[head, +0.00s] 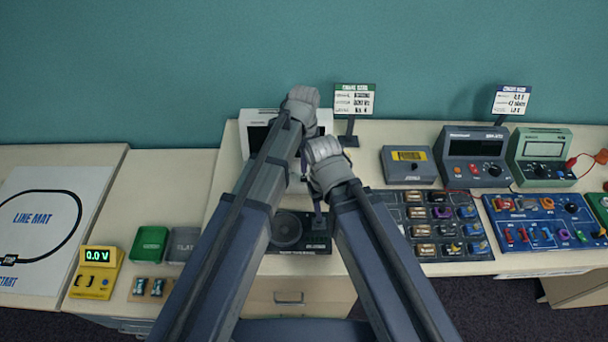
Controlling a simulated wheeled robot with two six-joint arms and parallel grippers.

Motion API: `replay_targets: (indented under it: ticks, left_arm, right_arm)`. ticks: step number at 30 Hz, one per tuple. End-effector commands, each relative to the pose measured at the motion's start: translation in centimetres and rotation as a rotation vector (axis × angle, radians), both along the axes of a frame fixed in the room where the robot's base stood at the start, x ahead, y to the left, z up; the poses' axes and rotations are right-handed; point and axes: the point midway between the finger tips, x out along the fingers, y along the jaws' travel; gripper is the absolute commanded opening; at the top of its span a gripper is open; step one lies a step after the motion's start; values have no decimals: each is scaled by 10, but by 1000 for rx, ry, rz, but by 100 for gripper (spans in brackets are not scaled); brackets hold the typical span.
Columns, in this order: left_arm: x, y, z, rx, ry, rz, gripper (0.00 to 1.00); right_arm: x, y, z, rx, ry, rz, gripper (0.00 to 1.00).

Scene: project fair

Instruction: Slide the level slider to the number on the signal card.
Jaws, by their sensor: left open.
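My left gripper (304,163) is small and mostly covered by my wrists, in front of a white device with a dark screen (246,140); it is open. My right gripper (317,212) shows only as a thin dark shape over a black panel with a round dial or speaker (316,246); its jaws cannot be made out. My arms cover much of this panel. I cannot make out the level slider or its position. A small green-topped card on a stand (354,100) is at the back; its text is too small to read, so I cannot tell whether it is the signal card.
A second card (511,101) stands further right. On the left are a yellow meter (96,270), a green box (149,244) and a line mat (45,225).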

Motion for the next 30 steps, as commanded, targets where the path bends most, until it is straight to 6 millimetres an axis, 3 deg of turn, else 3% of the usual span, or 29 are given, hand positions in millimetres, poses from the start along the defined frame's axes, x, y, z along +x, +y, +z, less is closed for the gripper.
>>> replay_targets:
  ticks: [18, 29, 30]
  left_arm:
    - [0, 0, -71, 0, 0, 2, 45]
    - [0, 0, -73, 0, 0, 2, 45]
    - [0, 0, -73, 0, 0, 2, 42]
  right_arm:
    - [0, 0, -71, 0, 0, -2, 50]
    - [0, 0, -73, 0, 0, -2, 50]
    - [0, 0, -73, 0, 0, -2, 50]
